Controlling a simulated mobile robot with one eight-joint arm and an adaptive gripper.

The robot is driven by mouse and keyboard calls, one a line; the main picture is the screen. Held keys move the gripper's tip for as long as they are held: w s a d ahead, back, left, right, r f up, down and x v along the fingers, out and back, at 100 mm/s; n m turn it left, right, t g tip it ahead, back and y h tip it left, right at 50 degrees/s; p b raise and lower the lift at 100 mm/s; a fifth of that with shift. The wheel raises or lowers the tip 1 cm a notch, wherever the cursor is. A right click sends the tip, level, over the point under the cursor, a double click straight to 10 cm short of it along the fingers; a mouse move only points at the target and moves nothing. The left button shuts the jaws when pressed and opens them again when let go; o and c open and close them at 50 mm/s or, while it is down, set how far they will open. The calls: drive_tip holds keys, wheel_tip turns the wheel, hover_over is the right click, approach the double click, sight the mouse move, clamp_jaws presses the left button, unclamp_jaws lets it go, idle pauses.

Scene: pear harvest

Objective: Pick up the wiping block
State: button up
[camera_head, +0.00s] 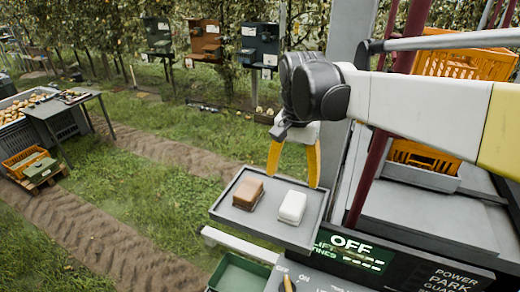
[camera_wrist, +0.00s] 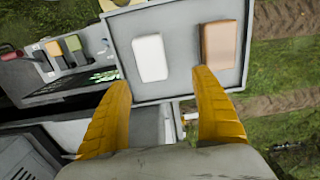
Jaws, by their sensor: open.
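Two blocks lie side by side, apart, on a grey tray (camera_head: 237,222). One is a brown block (camera_head: 248,193) on the left in the head view, the other a white block (camera_head: 292,207) on the right. I cannot tell for sure which is the wiping block. In the wrist view the white block (camera_wrist: 150,58) is left of the brown block (camera_wrist: 219,45). My gripper (camera_head: 292,180) has its yellow fingers spread and empty, above the tray's back edge. In the wrist view the fingertips (camera_wrist: 163,82) point toward the tray, with the white block ahead between them.
Orange crates (camera_head: 465,65) sit at the right behind my arm. Grass and a dirt track lie to the left.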

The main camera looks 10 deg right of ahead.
sight(293, 204)
drive_tip(key=s+f, duration=0.2)
drive_tip(key=s, duration=0.1)
drive_tip(key=shift+s, duration=0.25)
drive_tip(key=f, duration=0.1)
drive_tip(key=w+f, duration=0.1)
drive_tip(key=f, duration=0.1)
drive_tip(key=shift+w, duration=0.3)
drive_tip(key=f, duration=0.2)
drive_tip(key=s+f+p, duration=0.1)
drive_tip(key=f, duration=0.1)
drive_tip(key=shift+a, duration=0.15)
drive_tip(key=shift+w+f, duration=0.2)
drive_tip(key=shift+s, duration=0.15)
drive_tip(key=shift+c, duration=0.2)
drive_tip(key=shift+s+r, duration=0.1)
drive_tip(key=c, duration=1.2)
drive_tip(key=shift+c, duration=0.2)
